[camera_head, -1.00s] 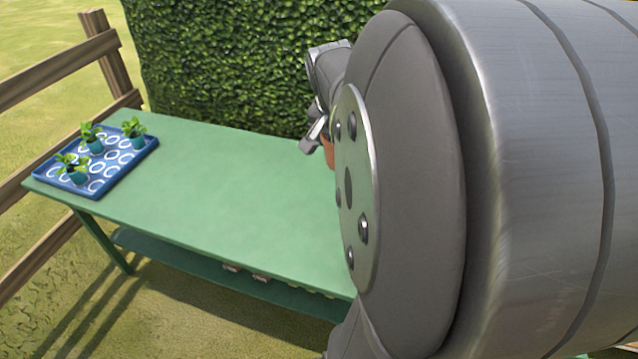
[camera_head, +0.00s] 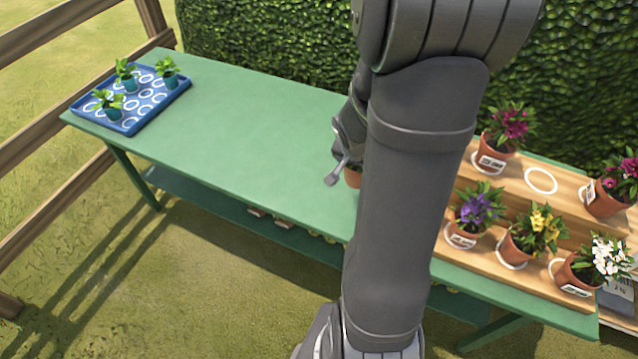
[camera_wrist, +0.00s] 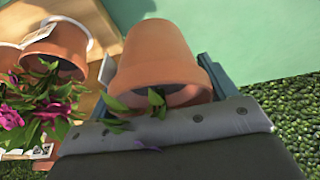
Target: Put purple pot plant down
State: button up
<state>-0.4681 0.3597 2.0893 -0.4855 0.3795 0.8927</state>
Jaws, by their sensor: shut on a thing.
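My gripper (camera_head: 340,165) is shut on a terracotta pot (camera_wrist: 160,60), which sits between the fingers in the wrist view. A few green leaves and small purple petals (camera_wrist: 150,148) show at its rim; most of the plant is hidden by my gripper. In the head view only a piece of the held pot (camera_head: 353,178) shows, in front of the green table (camera_head: 260,130), left of the wooden stepped stand (camera_head: 515,180). I cannot tell whether it touches the table.
The stand holds several potted flowers: purple (camera_head: 478,208), yellow (camera_head: 535,228), white (camera_head: 606,258) and magenta (camera_head: 510,125). An empty white ring (camera_head: 541,180) marks its upper step. A blue tray (camera_head: 150,112) with three seedlings is at far left. The table's middle is clear.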

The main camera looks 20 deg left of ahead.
jog(key=a+f, duration=0.2)
jog(key=a, duration=0.1)
jog(key=a+f, duration=0.2)
jog(key=a, duration=0.2)
jog(key=a+f, duration=0.3)
jog(key=a, duration=0.1)
jog(key=shift+s+a+f, duration=0.1)
jog(key=shift+s+a, duration=0.15)
jog(key=shift+s, duration=0.05)
jog(key=shift+a+f, duration=0.1)
jog(key=shift+f, duration=1.95)
jog(key=shift+f, duration=0.1)
jog(key=o, duration=1.3)
jog(key=v, duration=1.2)
jog(key=shift+s, duration=0.1)
